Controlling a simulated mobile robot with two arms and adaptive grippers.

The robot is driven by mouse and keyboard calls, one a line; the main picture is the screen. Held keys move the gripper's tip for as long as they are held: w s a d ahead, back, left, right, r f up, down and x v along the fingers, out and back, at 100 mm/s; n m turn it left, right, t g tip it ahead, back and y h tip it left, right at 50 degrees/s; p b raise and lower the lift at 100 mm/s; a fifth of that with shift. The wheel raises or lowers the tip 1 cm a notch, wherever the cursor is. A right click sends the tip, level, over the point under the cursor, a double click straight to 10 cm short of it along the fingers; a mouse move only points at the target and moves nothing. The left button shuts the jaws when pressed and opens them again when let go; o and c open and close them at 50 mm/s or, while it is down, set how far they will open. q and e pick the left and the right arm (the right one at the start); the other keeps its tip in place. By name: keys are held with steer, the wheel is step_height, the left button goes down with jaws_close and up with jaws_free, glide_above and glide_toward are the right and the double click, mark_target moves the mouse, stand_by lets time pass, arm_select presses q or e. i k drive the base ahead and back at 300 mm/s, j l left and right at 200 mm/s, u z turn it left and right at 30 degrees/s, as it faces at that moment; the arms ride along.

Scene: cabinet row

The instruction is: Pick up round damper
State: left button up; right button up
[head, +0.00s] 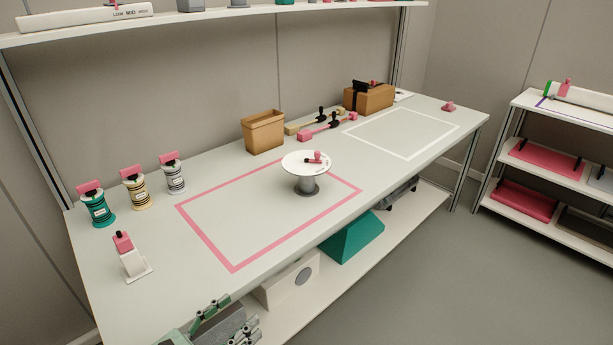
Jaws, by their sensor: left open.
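A small pink and black piece (315,158) lies on top of the disc. I cannot tell whether the round damper is the whole disc or this piece. My left gripper (229,313) is at the bottom edge of the head view, partly cut off. It is open and empty, near the table's front edge, well apart from the disc. My right gripper is not in view.
Three pink-topped spools (136,190) and a white block with a pink top (130,258) stand at the left. An open tan box (264,133), pink and tan tools (326,127) and a brown box (370,98) line the back. The white outline (373,154) encloses clear table.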

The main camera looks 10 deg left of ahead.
mark_target(293, 163)
steer(key=i, duration=1.5)
